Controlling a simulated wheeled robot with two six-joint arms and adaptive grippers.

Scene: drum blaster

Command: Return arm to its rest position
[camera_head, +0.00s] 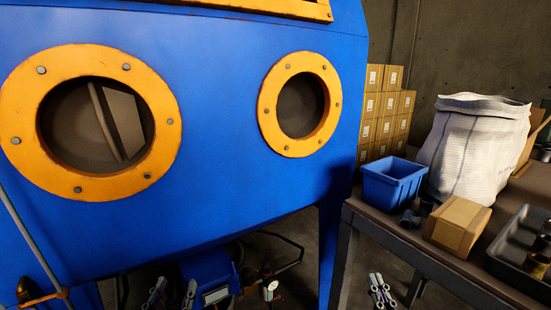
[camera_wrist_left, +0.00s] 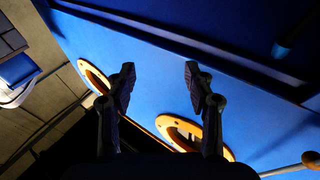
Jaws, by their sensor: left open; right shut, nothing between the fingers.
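My left gripper (camera_head: 172,292) is low at the bottom edge of the head view, in front of the blue blaster cabinet (camera_head: 215,185). Its two fingers stand apart with nothing between them; they also show spread in the left wrist view (camera_wrist_left: 160,75), with the cabinet beyond. My right gripper (camera_head: 380,291) is at the bottom edge, to the right of the cabinet leg and in front of the table. Its fingers are close together and hold nothing. Most of both arms is out of view.
The cabinet has two orange-ringed round ports, a left one (camera_head: 167,130) and a right one (camera_head: 267,103). The table (camera_head: 405,245) carries a blue bin (camera_head: 392,186), a cardboard box (camera_head: 458,226), a white sack (camera_head: 475,150) and a dark tray (camera_head: 510,268). Stacked boxes (camera_head: 385,105) stand behind.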

